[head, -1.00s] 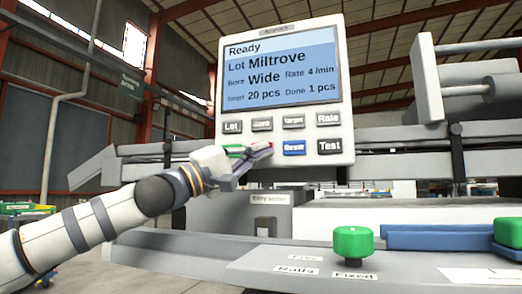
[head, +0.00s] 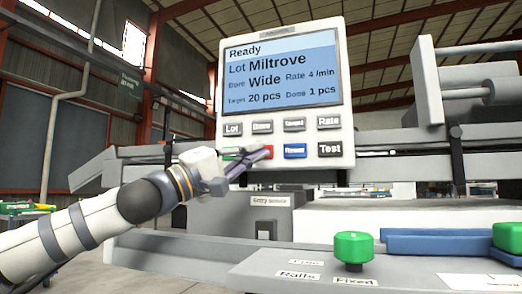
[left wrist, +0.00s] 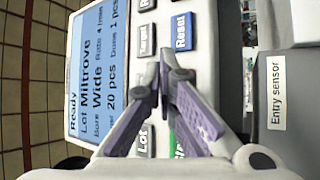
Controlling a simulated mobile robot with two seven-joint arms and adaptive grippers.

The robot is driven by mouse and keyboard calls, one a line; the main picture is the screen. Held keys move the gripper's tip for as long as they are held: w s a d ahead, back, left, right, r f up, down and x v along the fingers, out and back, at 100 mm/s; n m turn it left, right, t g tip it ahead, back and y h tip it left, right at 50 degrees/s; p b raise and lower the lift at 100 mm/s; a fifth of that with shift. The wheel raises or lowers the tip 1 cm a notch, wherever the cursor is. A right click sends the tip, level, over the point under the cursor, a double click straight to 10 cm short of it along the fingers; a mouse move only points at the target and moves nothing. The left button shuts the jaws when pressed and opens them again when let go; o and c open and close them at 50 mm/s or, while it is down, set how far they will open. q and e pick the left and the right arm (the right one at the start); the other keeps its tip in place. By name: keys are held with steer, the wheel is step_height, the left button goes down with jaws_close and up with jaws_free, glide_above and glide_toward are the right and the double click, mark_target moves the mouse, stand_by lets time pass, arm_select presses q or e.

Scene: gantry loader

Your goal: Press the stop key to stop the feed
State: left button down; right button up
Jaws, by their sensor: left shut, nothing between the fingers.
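The control panel (head: 344,140) is a white upright box with a lit screen (head: 281,72) reading Ready, Lot Miltrove, Bore Wide, Rate 4 /min, Target 20 pcs, Done 1 pcs. In its lower key row a red key (head: 269,151), in the stop key's place, shows partly behind my left fingertips; its label is hidden. In the left wrist view the closed fingers (left wrist: 163,80) hide the red key.
The blue Reset key (head: 294,151) and the Test key (head: 330,149) sit right of the red key. A green knob (head: 353,246) stands on the ledge below, by the Rails and Fixed labels. An Entry sensor box (head: 285,215) is under the panel.

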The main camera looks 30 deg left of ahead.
arm_select(q)
steer(key=s, duration=0.3)
steer(key=shift+d+p, duration=0.35)
steer(key=shift+p, duration=0.05)
steer(key=shift+f, duration=0.1)
stand_by(0.4)
